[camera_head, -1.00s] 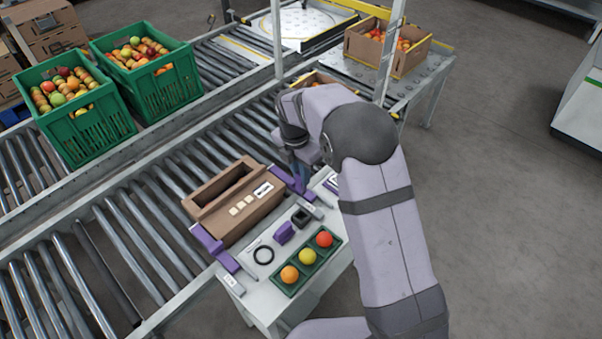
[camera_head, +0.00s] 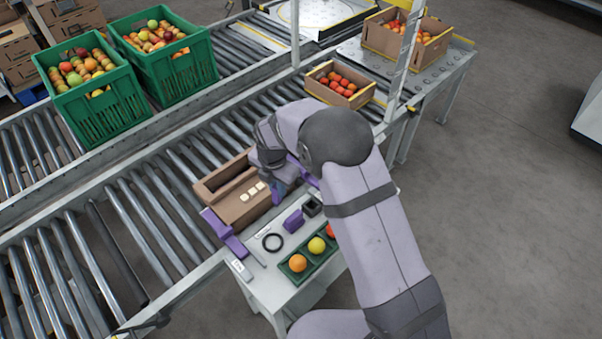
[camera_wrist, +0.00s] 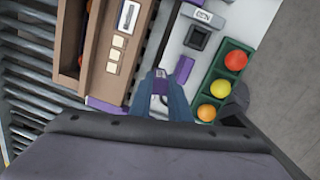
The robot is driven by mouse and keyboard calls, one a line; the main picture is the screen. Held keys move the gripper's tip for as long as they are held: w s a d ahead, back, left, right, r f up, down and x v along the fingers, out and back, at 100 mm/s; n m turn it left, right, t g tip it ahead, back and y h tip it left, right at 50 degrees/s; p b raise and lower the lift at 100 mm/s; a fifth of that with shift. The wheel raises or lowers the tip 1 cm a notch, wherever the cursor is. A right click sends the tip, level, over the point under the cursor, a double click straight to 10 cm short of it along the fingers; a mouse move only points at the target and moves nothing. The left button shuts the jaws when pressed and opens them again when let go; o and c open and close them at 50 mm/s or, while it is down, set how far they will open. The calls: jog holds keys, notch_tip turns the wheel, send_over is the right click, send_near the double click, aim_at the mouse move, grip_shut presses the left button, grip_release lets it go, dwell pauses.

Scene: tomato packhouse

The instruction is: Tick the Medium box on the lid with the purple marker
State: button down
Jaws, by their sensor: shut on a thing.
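The brown box (camera_head: 214,192) lies on the rollers; its lid (camera_wrist: 112,88) bears three pale tick boxes in a row and a white label (camera_wrist: 129,17). The middle tick box (camera_head: 252,191) also shows as the middle one in the wrist view (camera_wrist: 114,55); any lettering is too small to read. My gripper (camera_wrist: 160,82), with blue fingers, is shut on a slim thing, taken to be the purple marker, mostly hidden between the fingers. In the wrist view the fingertips appear right of the lid's tick boxes. Whether the tip touches anything cannot be told.
Beside the lid, the white side table holds a purple block (camera_head: 293,221), a black square holder (camera_wrist: 198,37), a black ring (camera_head: 272,242) and a green tray (camera_wrist: 207,83) of three fruits. A purple clamp (camera_head: 226,234) sits at the box's near end.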

jog(key=w+a+r+m+t, duration=0.1)
jog(key=w+a+r+m, duration=0.1)
jog(key=w+a, duration=0.4)
jog(key=shift+w+a+m+y, duration=0.25)
jog(key=shift+a+m+y, duration=0.05)
jog(key=shift+a, duration=0.85)
jog(key=shift+f, duration=0.15)
jog(key=shift+s+b+x, duration=0.2)
jog(key=shift+b+x, duration=0.55)
jog(key=shift+x, duration=0.15)
jog(key=shift+s+b+x, duration=0.2)
jog(key=shift+b+x, duration=0.55)
jog(key=shift+x, duration=0.15)
jog(key=shift+s+b+x, duration=0.2)
jog(key=shift+b+x, duration=0.55)
jog(key=shift+x, duration=0.15)
jog(key=shift+d+f, duration=0.15)
jog(key=shift+f, duration=0.5)
jog(key=shift+w, duration=0.65)
jog(key=shift+s, duration=0.95)
jog(key=shift+w, duration=1.15)
